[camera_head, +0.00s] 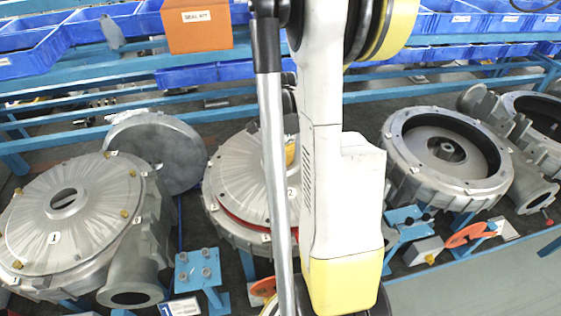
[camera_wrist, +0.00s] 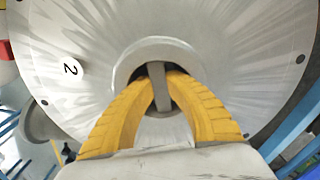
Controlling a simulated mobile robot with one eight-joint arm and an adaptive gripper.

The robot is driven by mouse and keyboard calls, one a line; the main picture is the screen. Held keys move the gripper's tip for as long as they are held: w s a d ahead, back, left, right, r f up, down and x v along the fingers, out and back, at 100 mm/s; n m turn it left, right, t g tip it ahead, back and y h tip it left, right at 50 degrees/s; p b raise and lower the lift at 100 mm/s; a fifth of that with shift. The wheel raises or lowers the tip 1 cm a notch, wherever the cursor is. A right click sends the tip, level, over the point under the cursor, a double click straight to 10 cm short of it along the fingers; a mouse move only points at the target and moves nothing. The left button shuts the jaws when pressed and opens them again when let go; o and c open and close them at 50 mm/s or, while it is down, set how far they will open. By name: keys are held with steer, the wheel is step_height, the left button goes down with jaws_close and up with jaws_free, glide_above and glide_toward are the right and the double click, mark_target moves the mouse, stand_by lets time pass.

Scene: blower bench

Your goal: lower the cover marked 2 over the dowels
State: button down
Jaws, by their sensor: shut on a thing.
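The cover marked 2 (camera_head: 233,177) is a pale grey ribbed disc over the middle blower housing (camera_head: 217,215). A red ring (camera_head: 235,222) shows between cover and housing along the near left side, so a gap seems to be there. In the wrist view the cover (camera_wrist: 100,45) fills most of the picture, its 2 label at left. My gripper's yellow fingers (camera_wrist: 160,82) reach to the central opening and are shut on a grey bar (camera_wrist: 158,90) there. In the head view my arm hides the gripper and the cover's right part. I cannot make out the dowels.
A blower with cover 1 (camera_head: 75,215) stands at left, with a grey disc (camera_head: 160,150) behind it. An open housing (camera_head: 445,155) stands at right. Blue brackets (camera_head: 200,270) stand in front. Blue bins (camera_head: 25,50) and an orange box (camera_head: 198,30) line the back rack.

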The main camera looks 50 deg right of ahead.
steer(key=shift+f+b, duration=0.75)
steer(key=shift+b, duration=0.2)
stand_by(1.7)
steer(key=c, duration=1.4)
jaws_free()
step_height(320, 180, up, 12)
steer(key=shift+r, duration=0.1)
